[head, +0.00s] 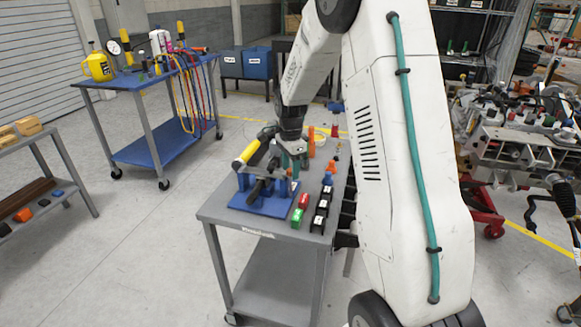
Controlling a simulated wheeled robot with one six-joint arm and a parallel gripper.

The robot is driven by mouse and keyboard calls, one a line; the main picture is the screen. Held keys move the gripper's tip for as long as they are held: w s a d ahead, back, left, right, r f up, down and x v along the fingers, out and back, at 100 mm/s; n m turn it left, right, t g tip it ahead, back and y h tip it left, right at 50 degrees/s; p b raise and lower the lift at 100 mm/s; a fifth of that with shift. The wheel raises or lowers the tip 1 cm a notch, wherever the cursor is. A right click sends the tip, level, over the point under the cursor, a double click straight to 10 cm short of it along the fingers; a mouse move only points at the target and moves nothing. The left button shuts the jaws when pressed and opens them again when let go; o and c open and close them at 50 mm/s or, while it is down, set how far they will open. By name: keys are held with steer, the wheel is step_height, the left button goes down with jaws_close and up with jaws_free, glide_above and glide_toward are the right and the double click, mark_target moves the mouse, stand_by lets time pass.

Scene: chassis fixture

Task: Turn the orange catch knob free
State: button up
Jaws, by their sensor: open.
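A blue chassis fixture (268,203) sits on the front part of a grey cart (230,212). A dark handle with a yellow end (246,153) slants up at its left. My gripper (293,162) has teal parts, points down over the right part of the fixture and is open. A small orange spot (289,173) shows just under it, perhaps the catch knob; it is too small to tell its shape or turn. The gripper partly hides this area, and I cannot tell whether it touches the knob.
An upright orange piece (311,141) stands behind the gripper. Floor is open at the left front.

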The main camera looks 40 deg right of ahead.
steer(key=c, duration=1)
steer(key=shift+n, duration=0.4)
steer(key=n, duration=0.3)
steer(key=shift+n, duration=0.3)
steer(key=n, duration=0.4)
steer(key=shift+n, duration=0.3)
steer(key=n, duration=0.4)
steer(key=shift+n, duration=2.4)
